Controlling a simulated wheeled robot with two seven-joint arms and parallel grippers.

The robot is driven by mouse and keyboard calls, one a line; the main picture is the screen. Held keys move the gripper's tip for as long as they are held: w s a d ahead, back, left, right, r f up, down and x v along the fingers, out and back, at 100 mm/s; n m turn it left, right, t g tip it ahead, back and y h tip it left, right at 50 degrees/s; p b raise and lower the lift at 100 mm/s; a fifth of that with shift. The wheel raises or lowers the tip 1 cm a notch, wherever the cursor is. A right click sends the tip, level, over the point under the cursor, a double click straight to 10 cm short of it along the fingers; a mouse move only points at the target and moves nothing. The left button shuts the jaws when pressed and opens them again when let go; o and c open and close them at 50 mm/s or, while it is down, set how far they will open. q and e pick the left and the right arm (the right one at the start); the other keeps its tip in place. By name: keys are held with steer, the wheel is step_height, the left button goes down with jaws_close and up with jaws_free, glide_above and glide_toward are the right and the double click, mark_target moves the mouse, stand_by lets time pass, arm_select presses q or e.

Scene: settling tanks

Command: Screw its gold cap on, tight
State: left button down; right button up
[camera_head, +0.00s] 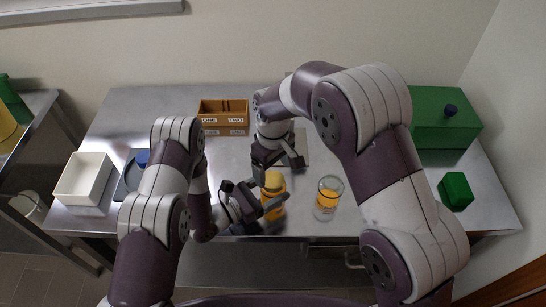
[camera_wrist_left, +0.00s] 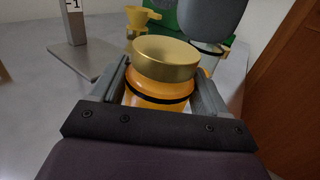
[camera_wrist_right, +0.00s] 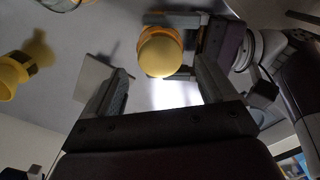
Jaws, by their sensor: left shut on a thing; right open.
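The orange jar (camera_head: 273,203) stands upright near the front edge of the metal table, with its gold cap (camera_head: 274,181) on top. My left gripper (camera_head: 264,204) is shut around the jar's body. In the left wrist view the gold cap (camera_wrist_left: 165,58) sits over the jar mouth, above a black band on the orange jar (camera_wrist_left: 158,101); how tight it is cannot be told. My right gripper (camera_head: 280,162) is open, just behind and above the cap. In the right wrist view the cap (camera_wrist_right: 160,56) lies ahead, between the spread fingers (camera_wrist_right: 160,90) and apart from them.
A glass with orange contents (camera_head: 328,197) stands close to the right of the jar. A wooden box labelled ONE and TWO (camera_head: 223,130) is at the back. A white bin (camera_head: 84,179) is at the left; a green box (camera_head: 440,120) and green block (camera_head: 456,191) are at the right.

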mark_target(273, 179)
steer(key=shift+f, duration=1.95)
steer(key=c, duration=1.1)
steer(key=m, duration=0.8)
steer(key=shift+m, duration=0.4)
steer(key=m, duration=0.6)
steer(key=o, duration=1.2)
steer(key=shift+c, duration=0.2)
steer(key=shift+r, duration=0.1)
